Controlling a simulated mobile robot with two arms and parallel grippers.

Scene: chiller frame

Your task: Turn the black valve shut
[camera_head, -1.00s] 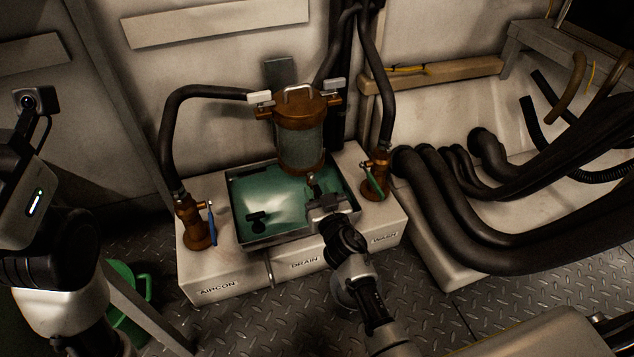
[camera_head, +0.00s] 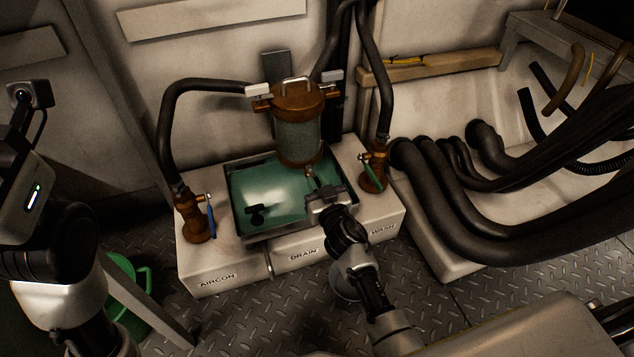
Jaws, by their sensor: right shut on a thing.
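A brown filter housing with a glass cylinder (camera_head: 299,140) stands at the back of the tray. My right gripper (camera_head: 318,186) reaches over the front right of the tray to just below the housing's base. It is shut on a small part there, apparently the black valve, which the fingers mostly hide. I cannot tell the valve handle's angle. A small dark shape (camera_head: 257,214) lies in the tray's left half; I cannot tell what it is. My left arm is at the left edge, its gripper out of view.
The metal tray (camera_head: 236,236) of greenish liquid sits on a white base labelled AIRCON, DRAIN and WASH. Brown valves with a blue handle (camera_head: 211,216) and a green handle (camera_head: 372,184) flank it. Thick black hoses (camera_head: 440,200) fill the right. A green bucket (camera_head: 143,287) stands lower left.

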